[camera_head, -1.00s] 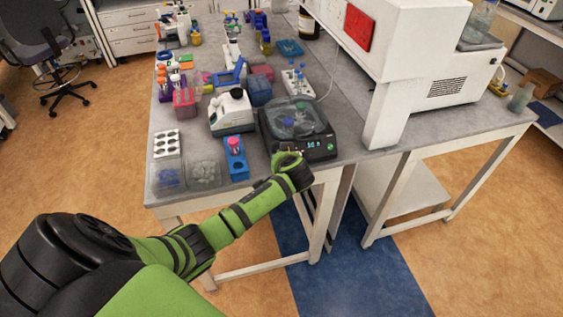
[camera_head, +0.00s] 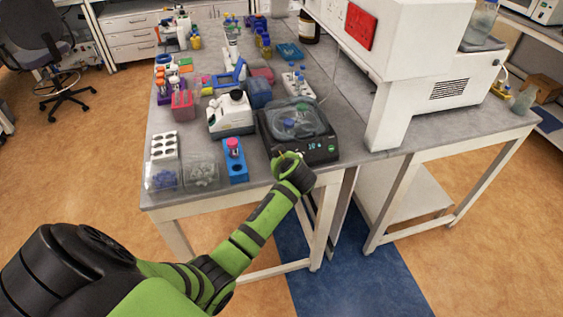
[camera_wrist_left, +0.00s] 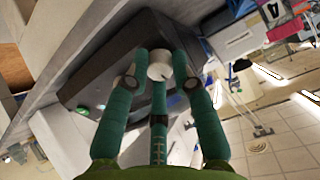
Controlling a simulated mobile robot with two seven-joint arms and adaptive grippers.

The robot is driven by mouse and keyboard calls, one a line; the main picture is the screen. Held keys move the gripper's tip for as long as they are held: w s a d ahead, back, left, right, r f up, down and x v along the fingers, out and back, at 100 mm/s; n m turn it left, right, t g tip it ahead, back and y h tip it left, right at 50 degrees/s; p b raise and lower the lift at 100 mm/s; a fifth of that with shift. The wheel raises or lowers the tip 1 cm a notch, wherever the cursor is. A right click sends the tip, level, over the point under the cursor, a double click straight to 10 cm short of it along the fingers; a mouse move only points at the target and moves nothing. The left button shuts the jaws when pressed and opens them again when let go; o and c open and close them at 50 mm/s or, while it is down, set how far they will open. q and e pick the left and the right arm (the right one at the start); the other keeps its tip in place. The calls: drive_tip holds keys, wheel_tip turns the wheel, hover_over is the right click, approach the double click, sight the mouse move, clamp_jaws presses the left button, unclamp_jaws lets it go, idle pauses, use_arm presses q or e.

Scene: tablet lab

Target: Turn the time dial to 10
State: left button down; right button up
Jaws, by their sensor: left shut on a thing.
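The black benchtop machine (camera_head: 323,155) with a clear lid (camera_head: 298,121) stands at the table's front edge. Its front panel has a small lit display (camera_head: 312,146) and a green button (camera_head: 331,148). The display digits look like 10 but are too small to be sure. The pale round time dial (camera_wrist_left: 160,65) shows in the left wrist view, with my left gripper's teal fingers (camera_wrist_left: 160,80) closed around it. In the head view my left gripper (camera_head: 286,160) is at the panel's left part and hides the dial. My right gripper is not in view.
A large white instrument (camera_head: 410,60) is at the right. Open floor lies in front of the table.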

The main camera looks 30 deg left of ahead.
use_arm(q)
drive_tip(key=shift+s+d+f, duration=0.1)
drive_tip(key=shift+s+f, duration=0.1)
drive_tip(key=shift+f, duration=0.25)
drive_tip(key=c, duration=1)
unclamp_jaws()
drive_tip(key=shift+c, duration=0.2)
drive_tip(key=shift+r, duration=0.2)
drive_tip(key=shift+w+r, duration=0.1)
drive_tip(key=v, duration=1.2)
